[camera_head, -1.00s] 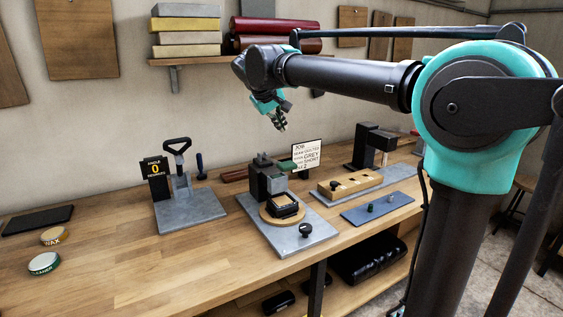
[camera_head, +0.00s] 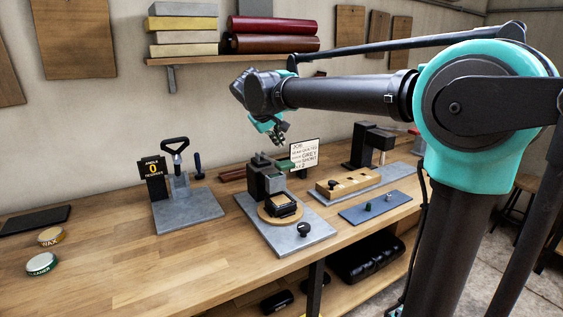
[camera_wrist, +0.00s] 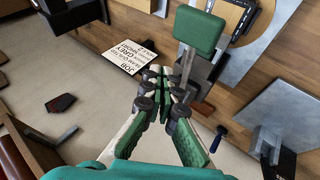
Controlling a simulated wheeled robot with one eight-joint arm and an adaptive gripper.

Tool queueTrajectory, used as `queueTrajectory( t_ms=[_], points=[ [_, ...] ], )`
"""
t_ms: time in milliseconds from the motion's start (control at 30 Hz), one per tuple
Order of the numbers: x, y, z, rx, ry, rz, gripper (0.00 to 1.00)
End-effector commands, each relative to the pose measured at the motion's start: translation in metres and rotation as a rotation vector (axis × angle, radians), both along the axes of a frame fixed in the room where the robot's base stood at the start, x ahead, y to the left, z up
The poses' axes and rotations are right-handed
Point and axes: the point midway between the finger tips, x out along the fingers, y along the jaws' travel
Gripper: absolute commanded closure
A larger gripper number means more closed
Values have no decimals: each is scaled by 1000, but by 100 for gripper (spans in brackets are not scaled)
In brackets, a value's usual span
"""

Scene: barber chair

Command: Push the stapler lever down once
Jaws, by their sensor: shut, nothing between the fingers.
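The stapler (camera_head: 270,180) is a dark grey block on a grey base plate in the middle of the bench. Its lever (camera_head: 286,164) ends in a green pad, which sticks out to the right in the head view. In the wrist view the green pad (camera_wrist: 198,28) is large, just right of the fingertips, on a metal arm. My gripper (camera_head: 281,139) is above the lever with its fingers pointing down and looks apart from it. In the wrist view my gripper (camera_wrist: 163,74) is shut and empty, beside the lever arm. The exact gap to the lever cannot be told.
A job card (camera_head: 304,153) stands just behind the lever. A round wooden disc (camera_head: 267,214) with a black piece sits in front of the stapler. A lever device (camera_head: 180,190) stands left, a wooden block (camera_head: 348,183) right.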

Motion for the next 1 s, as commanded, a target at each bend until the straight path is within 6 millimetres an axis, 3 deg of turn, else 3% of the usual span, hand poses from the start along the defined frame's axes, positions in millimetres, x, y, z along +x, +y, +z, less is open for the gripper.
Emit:
queueTrajectory(
  t_ms=[300,1000],
  points=[
    [-4,-2,-27,0,0,0,100],
    [-4,-3,-30,0,0,0,100]
  ],
)
